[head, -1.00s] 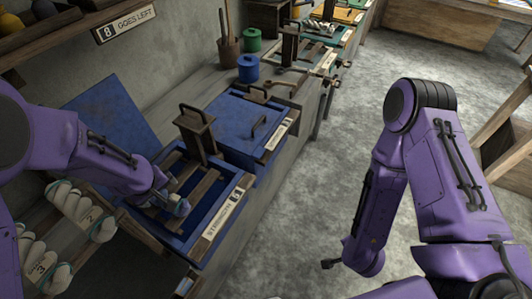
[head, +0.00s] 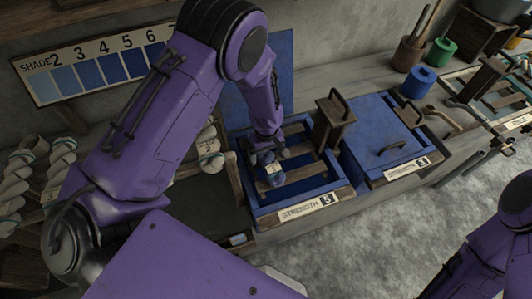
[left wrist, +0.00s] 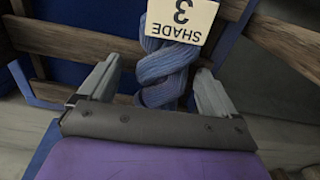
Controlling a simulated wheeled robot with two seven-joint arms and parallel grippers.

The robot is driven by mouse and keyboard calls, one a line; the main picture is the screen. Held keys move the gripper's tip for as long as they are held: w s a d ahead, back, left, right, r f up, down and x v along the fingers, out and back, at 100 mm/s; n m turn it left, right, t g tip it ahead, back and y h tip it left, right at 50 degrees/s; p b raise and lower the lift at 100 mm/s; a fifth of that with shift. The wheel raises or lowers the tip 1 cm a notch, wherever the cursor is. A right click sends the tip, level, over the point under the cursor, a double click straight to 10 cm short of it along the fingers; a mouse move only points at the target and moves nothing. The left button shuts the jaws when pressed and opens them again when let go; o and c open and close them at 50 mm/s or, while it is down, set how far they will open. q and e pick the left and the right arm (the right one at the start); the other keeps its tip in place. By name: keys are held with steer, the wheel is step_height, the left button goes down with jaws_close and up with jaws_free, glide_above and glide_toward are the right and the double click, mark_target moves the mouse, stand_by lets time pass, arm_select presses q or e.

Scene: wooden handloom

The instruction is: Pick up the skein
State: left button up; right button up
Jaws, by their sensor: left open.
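A blue twisted skein (left wrist: 163,72) with a cream tag (left wrist: 181,18) reading SHADE 3 lies on wooden slats in the left wrist view. It also shows small in the head view (head: 273,178), in the blue tray (head: 254,210) labelled STRENGTH 5. My left gripper (left wrist: 157,88) is open, with one finger on each side of the skein. Whether the fingers touch it cannot be told. In the head view my left gripper (head: 268,153) is over the left part of the tray and partly hides the skein. My right gripper is out of view.
A wooden block with a handle (head: 333,118) stands by the tray's right side. A lidded blue box (head: 382,135) sits to the right. Pale skeins (head: 207,148) hang left of the tray. A shade card (head: 92,70) is on the wall.

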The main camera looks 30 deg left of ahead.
arm_select(q)
steer(key=shift+f, duration=0.15)
steer(key=shift+s, duration=0.25)
steer(key=shift+w, duration=0.15)
steer(key=c, duration=1.2)
steer(key=shift+c, duration=0.2)
